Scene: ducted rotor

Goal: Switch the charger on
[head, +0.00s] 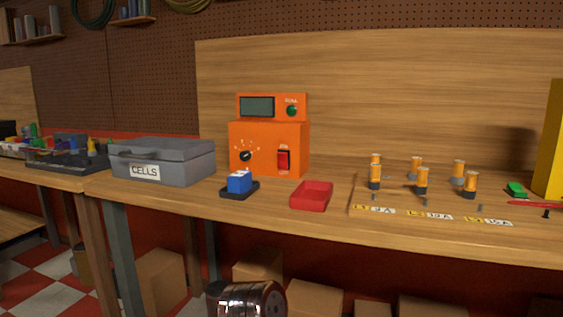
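The orange charger (250,136) stands on the wooden bench near the middle of the head view, against the back board. Its upper part has a dark, blank-looking display (257,107) and a green round button (292,111). Its lower front has a black knob (246,156) with marks around it and a red rocker switch (283,160) in a dark frame. I cannot tell which way the rocker is tipped. Neither of my grippers shows in the view, and nothing touches the charger.
A blue block (239,182) sits in a black holder before the charger. A red tray (311,196) lies to its right. A grey case (162,162) labelled CELLS stands left. Several orange-topped cells (422,181) stand at right. Bare bench lies between tray and charger.

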